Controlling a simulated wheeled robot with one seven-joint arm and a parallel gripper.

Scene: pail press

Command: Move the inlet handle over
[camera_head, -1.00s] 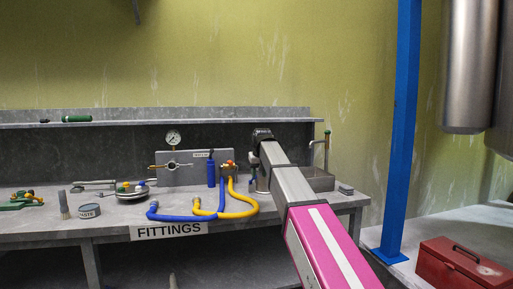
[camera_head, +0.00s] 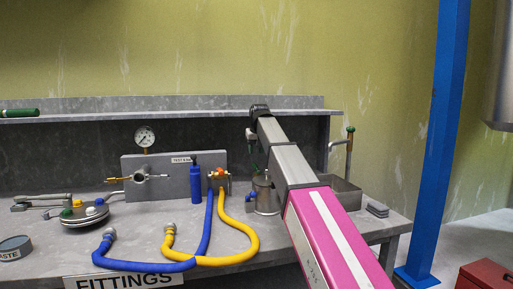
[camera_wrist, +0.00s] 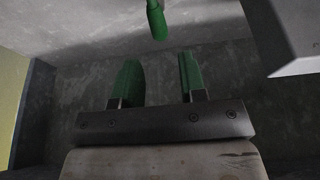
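In the wrist view my gripper (camera_wrist: 159,65) is open, with two green fingers apart and nothing between them. A green-gripped handle (camera_wrist: 157,22) hangs in from the top edge, beyond the fingertips and roughly in line with the gap, not touching them. I cannot tell whether it is the inlet handle. In the head view my arm reaches over the bench, and its end hangs near a metal vessel (camera_head: 266,200) with a blue fitting. Small green parts show just above the vessel; whether they are fingers or handle is unclear there.
A grey panel (camera_head: 174,189) with a gauge (camera_head: 145,137) stands left of the vessel. A blue hose (camera_head: 140,267) and a yellow hose (camera_head: 238,246) loop over the bench front. A shelf (camera_head: 180,116) runs behind. A blue post (camera_head: 444,130) stands at right.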

